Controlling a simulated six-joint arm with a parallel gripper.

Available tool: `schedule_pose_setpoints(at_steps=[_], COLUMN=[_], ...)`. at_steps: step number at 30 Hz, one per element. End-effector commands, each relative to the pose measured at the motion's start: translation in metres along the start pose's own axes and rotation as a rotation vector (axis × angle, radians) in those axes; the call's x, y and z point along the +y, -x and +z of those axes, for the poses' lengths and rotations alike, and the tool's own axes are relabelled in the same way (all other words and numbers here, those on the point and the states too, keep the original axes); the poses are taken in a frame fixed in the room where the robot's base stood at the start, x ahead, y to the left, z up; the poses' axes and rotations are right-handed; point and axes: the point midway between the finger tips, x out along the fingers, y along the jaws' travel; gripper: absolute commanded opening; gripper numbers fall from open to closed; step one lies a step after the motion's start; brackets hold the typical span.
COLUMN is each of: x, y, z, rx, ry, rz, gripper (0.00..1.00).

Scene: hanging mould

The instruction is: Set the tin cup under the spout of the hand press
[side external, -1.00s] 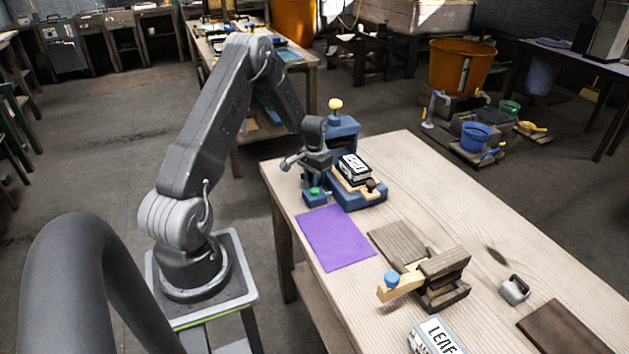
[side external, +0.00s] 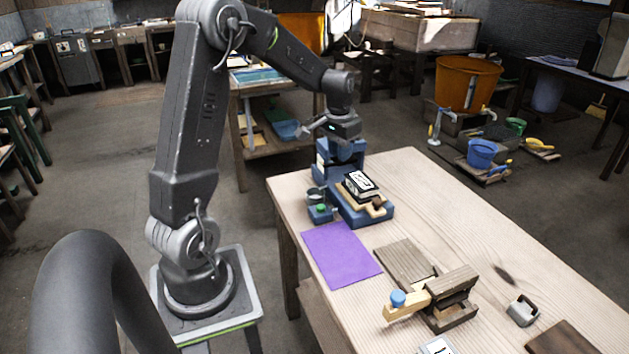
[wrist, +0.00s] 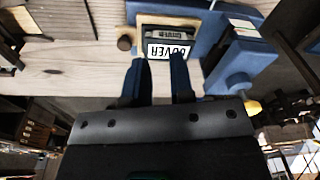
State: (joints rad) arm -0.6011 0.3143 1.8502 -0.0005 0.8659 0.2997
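A blue stand that looks like the hand press (side external: 372,217) is at the table's far left corner. A small grey vessel, probably the tin cup (side external: 316,194), is at its left side, close to a green knob (side external: 321,208). I cannot make out the spout or whether the cup is right under it. My gripper (side external: 340,146) is above the rear of the blue stand, apart from the cup. In the wrist view my gripper (wrist: 160,75) has its two dark fingers apart with nothing between them. The cup cannot be made out there.
A dark block with a white label (side external: 361,184) lies on the blue stand; the label also shows in the wrist view (wrist: 169,52). A purple sheet (side external: 341,255), a wooden device with a blue knob (side external: 445,300) and a grey metal piece (side external: 522,311) are nearer. The table's right side has bare wood.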

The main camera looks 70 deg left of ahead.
Motion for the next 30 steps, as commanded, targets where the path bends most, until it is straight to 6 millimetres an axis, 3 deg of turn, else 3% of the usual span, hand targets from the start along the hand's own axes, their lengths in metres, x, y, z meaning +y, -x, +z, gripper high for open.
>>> schedule_pose_setpoints(at_steps=[1,6,12,18,21,30], x=[0.027,0.096,0.152,0.176,0.181,0.182], y=[0.026,0.084,0.124,0.135,0.135,0.134], z=[0.010,0.060,0.138,0.203,0.220,0.229], rx=[0.039,0.143,0.263,0.353,0.376,0.386], ry=[-0.034,-0.111,-0.198,-0.260,-0.276,-0.283], rz=[-0.004,0.003,0.042,0.094,0.112,0.122], gripper=[0.22,0.22,0.22,0.22,0.22,0.22])
